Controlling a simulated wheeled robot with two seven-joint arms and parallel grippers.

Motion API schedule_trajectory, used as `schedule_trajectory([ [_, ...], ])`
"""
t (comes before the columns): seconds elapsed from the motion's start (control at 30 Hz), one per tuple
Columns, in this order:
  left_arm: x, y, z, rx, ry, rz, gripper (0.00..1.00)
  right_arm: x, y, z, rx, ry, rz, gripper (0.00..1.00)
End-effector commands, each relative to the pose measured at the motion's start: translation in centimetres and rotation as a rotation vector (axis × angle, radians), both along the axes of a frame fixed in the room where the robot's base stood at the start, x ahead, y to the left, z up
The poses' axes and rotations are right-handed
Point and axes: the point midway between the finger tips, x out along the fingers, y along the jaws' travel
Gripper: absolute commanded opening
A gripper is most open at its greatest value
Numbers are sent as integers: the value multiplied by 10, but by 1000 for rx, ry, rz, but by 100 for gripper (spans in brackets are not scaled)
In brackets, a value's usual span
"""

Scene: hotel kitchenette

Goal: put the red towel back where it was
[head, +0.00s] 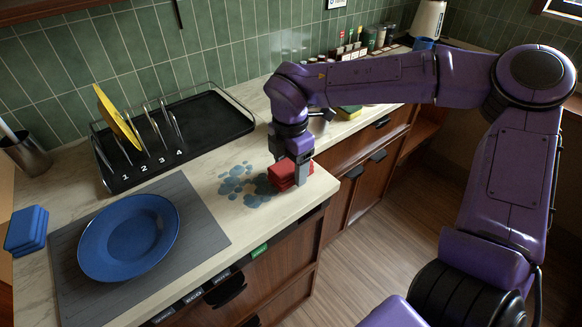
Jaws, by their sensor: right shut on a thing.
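The red towel (282,176) is a small folded stack near the front edge of the counter, in the head view. My right gripper (289,178) points down over it, with its fingers on either side, shut on the towel. The towel is at counter height beside a bluish wet-looking patch (241,186). Whether it touches the counter I cannot tell. My left gripper is not in view.
A blue plate (128,237) lies on a grey mat (203,218). A folded blue cloth (26,230) is at the far left. A black numbered rack (222,118) holds a yellow plate (117,116).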

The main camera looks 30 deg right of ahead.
Motion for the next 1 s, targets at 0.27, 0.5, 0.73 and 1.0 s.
schedule_trajectory([
  [0.27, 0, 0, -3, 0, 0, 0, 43, 0, 0, -3, 0, 1, -1, 91],
  [0.5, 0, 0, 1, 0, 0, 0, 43, 0, 0, 1, 0, 0, 0, 91],
  [0.73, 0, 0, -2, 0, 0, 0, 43, 1, 0, 44, -1, -5, -3, 91],
  [1.0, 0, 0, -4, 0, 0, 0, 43, 0, 1, 106, -1, -2, -2, 91],
])
